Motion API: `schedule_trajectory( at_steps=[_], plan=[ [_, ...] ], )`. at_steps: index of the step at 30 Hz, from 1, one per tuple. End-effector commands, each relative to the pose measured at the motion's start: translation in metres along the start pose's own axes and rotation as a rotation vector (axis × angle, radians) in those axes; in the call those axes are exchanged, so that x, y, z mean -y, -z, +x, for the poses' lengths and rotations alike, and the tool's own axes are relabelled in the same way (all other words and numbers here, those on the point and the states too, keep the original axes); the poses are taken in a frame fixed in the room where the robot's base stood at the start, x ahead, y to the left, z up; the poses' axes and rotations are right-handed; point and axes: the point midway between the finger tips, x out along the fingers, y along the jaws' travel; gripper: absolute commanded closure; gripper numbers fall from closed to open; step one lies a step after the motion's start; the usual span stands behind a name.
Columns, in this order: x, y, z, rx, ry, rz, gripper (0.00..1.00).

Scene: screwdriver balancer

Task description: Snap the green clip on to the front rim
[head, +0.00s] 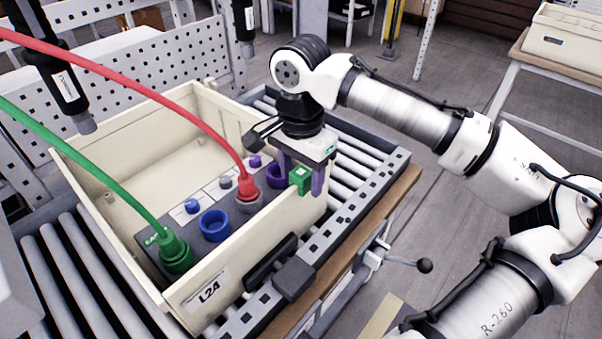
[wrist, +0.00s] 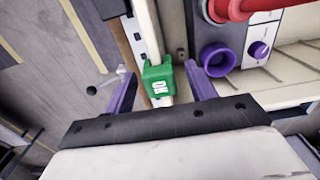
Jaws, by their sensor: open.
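The green clip (head: 300,179) sits at the front rim (head: 232,247) of the cream crate, near the rim's right end. In the wrist view, the clip (wrist: 158,82) is astride the line of the rim (wrist: 147,28). I cannot tell whether it is fully seated. My gripper (head: 301,177) is open above the rim, with one purple finger on each side of the clip. The wrist view shows gaps between the clip and both fingers (wrist: 160,88). The clip's lower part is hidden.
Inside the crate is a grey panel with a green plug (head: 175,250), a blue socket (head: 214,225), a red plug (head: 248,188) and a purple socket (wrist: 217,58) close to the clip. Green and red cables arch over the crate. Black tools hang at the left. Rollers surround the crate.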

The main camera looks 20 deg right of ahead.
Motion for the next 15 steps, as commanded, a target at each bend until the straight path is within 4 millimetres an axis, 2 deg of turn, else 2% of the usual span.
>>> schedule_trajectory(
  at_steps=[5,15],
  plan=[
    [0.001,0.0,-0.028,-0.002,0.002,0.0,0.44],
    [0.001,0.0,-0.104,-0.002,0.002,0.0,0.44]
  ],
)
